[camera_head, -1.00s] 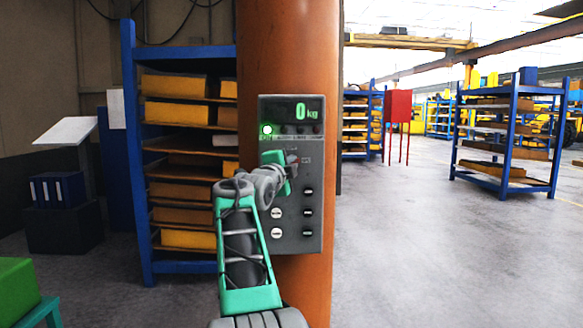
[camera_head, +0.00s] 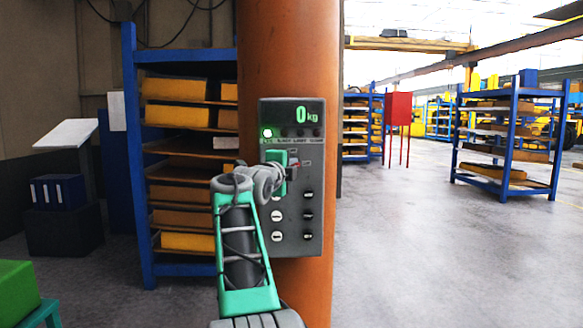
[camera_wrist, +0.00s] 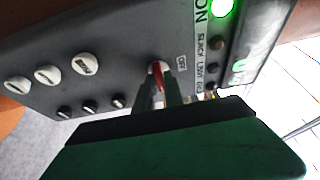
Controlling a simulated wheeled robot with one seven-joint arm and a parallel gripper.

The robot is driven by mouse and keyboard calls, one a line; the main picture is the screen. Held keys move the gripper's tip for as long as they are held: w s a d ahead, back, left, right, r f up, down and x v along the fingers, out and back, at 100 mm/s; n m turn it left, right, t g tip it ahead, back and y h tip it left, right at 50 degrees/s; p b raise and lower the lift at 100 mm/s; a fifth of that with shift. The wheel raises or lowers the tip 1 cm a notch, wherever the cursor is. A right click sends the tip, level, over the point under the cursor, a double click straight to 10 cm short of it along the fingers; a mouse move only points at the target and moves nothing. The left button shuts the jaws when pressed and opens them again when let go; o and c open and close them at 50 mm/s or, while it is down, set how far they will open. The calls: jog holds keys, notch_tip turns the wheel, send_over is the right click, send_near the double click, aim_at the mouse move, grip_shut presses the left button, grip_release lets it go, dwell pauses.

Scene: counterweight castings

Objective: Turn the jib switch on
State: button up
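The jib switch (camera_wrist: 157,75) is a small red-handled knob on the grey control panel (camera_head: 310,225). In the wrist view its red handle sits between the two fingertips of my gripper (camera_wrist: 161,92), with little or no gap beside it. An OFF label shows next to it. In the head view my gripper (camera_head: 290,166) reaches the panel's upper middle and hides part of the switch. A green lamp (camera_head: 267,132) is lit at the panel's upper left; it also glows in the wrist view (camera_wrist: 222,6). The display (camera_head: 309,116) reads 0 kg.
The panel is mounted on an orange column (camera_head: 288,50). White buttons (camera_head: 277,237) and dark buttons sit below the switch. A blue shelf with yellow bins (camera_head: 177,88) stands behind on the left. Open floor (camera_head: 410,240) lies to the right.

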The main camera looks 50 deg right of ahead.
jog(key=o, duration=0.3)
jog(key=shift+o, duration=0.2)
jog(key=b+v, duration=0.1)
jog(key=v, duration=0.6)
jog(key=shift+a, duration=0.35)
jog(key=shift+s, duration=0.1)
